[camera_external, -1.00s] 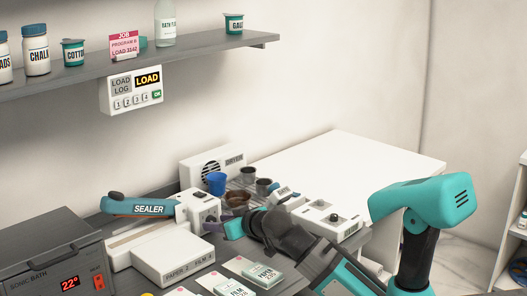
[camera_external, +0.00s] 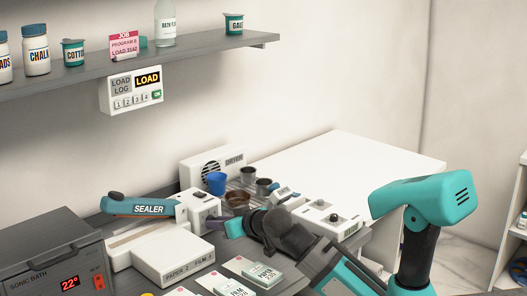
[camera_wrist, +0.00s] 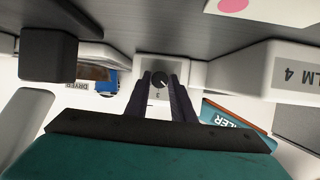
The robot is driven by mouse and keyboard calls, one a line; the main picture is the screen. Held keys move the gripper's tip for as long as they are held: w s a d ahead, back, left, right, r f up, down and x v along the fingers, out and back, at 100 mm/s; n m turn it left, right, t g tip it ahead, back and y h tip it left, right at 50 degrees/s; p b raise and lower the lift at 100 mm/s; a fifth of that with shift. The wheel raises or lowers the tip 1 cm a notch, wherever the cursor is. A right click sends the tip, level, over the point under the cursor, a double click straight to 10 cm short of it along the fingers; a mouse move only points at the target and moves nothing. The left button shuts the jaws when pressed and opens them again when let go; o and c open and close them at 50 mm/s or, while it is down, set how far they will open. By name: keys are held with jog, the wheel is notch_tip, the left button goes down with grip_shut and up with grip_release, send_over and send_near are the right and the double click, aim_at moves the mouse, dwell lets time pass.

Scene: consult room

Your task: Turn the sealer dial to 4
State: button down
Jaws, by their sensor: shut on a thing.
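The sealer (camera_external: 148,208) is a white unit with a long teal arm. Its white end box (camera_external: 197,203) faces my gripper (camera_external: 228,227). In the wrist view, which is upside down, the round dark dial (camera_wrist: 159,78) sits on the white box face, between the two dark fingers of my gripper (camera_wrist: 168,88). My gripper is shut on the dial. A small figure that looks like 3 shows beside the dial. A pale mark is on the dial, but which number it points to cannot be told; the fingers hide part of the face.
A white film and paper box (camera_external: 172,260) stands in front of the sealer. Paper and film packs (camera_external: 262,274) lie in front. The sonic bath (camera_external: 50,262) is at left.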

jog(key=shift+d, duration=0.1)
jog(key=shift+w+d+r+m+g+y+p, duration=0.1)
jog(key=shift+m+g+y+p, duration=0.3)
jog(key=shift+m+p, duration=0.55)
jog(key=shift+w+m+g+y+p, duration=0.1)
jog(key=shift+m+g+y+p, duration=0.45)
jog(key=shift+m, duration=0.2)
jog(key=shift+w+d+f+m+g+y+b, duration=0.1)
jog(key=shift+f+m+g+y+b, duration=0.1)
jog(key=shift+m+y+b, duration=0.3)
jog(key=shift+f+m+g+y+b, duration=0.15)
jog(key=shift+m+y+b, duration=0.15)
jog(key=shift+m, duration=0.4)
jog(key=shift+m+g+y+b, duration=0.3)
jog(key=shift+m+y+b, duration=0.35)
jog(key=shift+m+b, duration=0.4)
jog(key=shift+m, duration=0.25)
